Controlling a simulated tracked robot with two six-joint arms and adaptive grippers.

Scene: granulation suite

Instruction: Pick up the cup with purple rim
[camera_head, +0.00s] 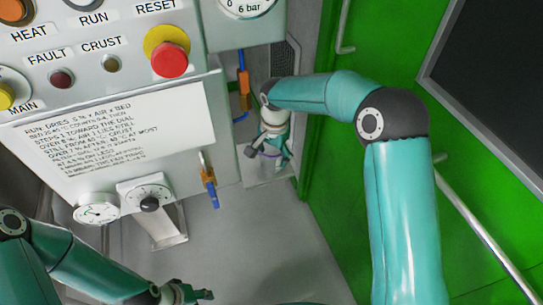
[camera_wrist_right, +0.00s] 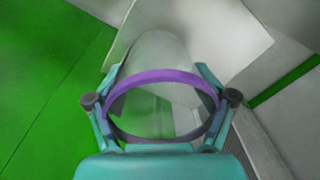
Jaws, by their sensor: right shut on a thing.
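The cup with the purple rim is clear and see-through; in the right wrist view its purple rim (camera_wrist_right: 160,76) faces the camera. My right gripper (camera_wrist_right: 160,88) has a finger on each side of the cup, shut on it just around the rim. In the head view this gripper (camera_head: 268,152) is at the recess right of the control panel, and the cup is mostly hidden by it. Whether the cup touches the surface below cannot be told. My left gripper (camera_head: 192,294) is at the bottom edge, away from the cup; its jaw opening is unclear.
The grey control cabinet (camera_head: 110,110) with buttons, gauges and a printed notice fills the left. A blue-handled valve (camera_head: 210,188) sticks out below it, and an orange and blue fitting (camera_head: 243,85) is near my right wrist. A green door (camera_head: 335,190) stands close on the right.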

